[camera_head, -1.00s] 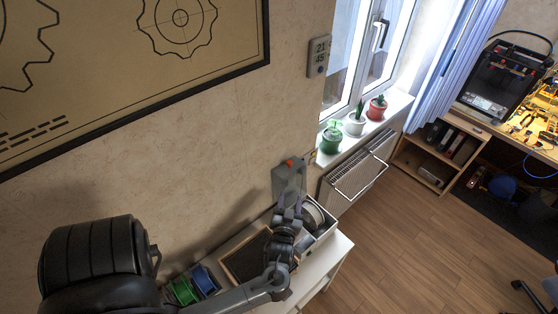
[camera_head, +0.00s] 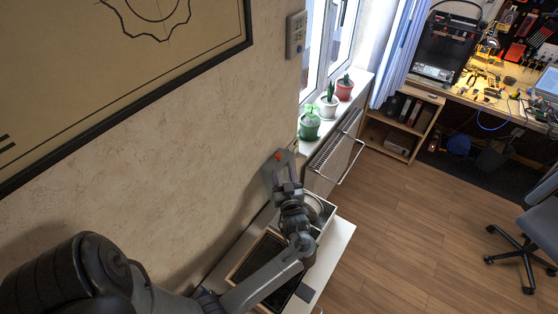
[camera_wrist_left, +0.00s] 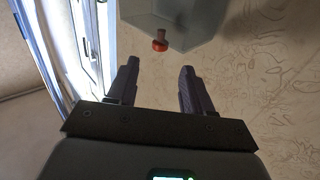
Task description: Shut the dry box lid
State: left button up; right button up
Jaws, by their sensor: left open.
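The dry box (camera_head: 328,212) is a pale open box at the far right end of the white table, with a round spool (camera_head: 314,207) inside. Its grey lid (camera_head: 270,173) stands raised at the wall side and has a red knob (camera_head: 278,155) at its upper edge. In the left wrist view the lid (camera_wrist_left: 185,15) and the red knob (camera_wrist_left: 160,45) are just beyond the fingertips. My left gripper (camera_head: 287,186) is in front of the lid and hides part of it. Its two fingers (camera_wrist_left: 159,68) are apart, with nothing between them. My right gripper is not in view.
A dark framed tray (camera_head: 262,262) lies on the white table (camera_head: 338,240), left of the box and partly under my arm. Potted plants (camera_head: 328,105) stand on the windowsill above a radiator (camera_head: 335,150). The wooden floor at right is clear up to an office chair (camera_head: 525,240).

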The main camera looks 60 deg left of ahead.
aim_at(279, 158)
pick_arm(q)
jog(key=x, duration=0.7)
jog(key=shift+a+p, duration=0.15)
jog(key=shift+p, duration=0.15)
jog(key=shift+c, duration=0.2)
grip_shut()
